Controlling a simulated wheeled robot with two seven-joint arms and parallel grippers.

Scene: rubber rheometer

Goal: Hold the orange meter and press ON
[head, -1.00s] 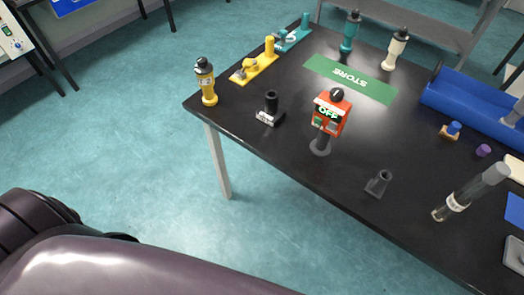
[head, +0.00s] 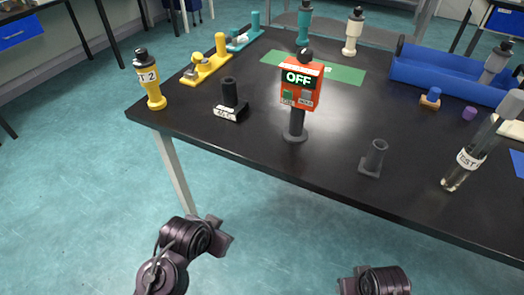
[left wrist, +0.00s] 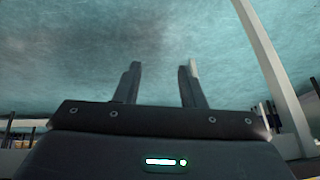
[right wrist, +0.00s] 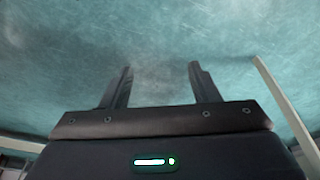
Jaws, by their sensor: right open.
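The orange meter (head: 302,83) stands upright on a dark round-based stand near the middle of the black table. Its screen reads OFF, and a green button and a grey button sit below the screen. A black knob tops it. My left arm shows at the bottom of the head view, below the table edge; its gripper (left wrist: 160,85) is open and empty in the left wrist view. My right gripper (right wrist: 160,85) is open and empty in the right wrist view. Both grippers are apart from the meter, with only floor and table legs beyond their fingers.
The black table (head: 330,145) also holds a yellow bottle (head: 150,82), a dark labelled holder (head: 230,102), an empty dark holder (head: 373,158), a test tube (head: 468,160), a green STORE mat (head: 345,72) and a blue rack (head: 445,77). The table's front edge lies between my arms and the meter.

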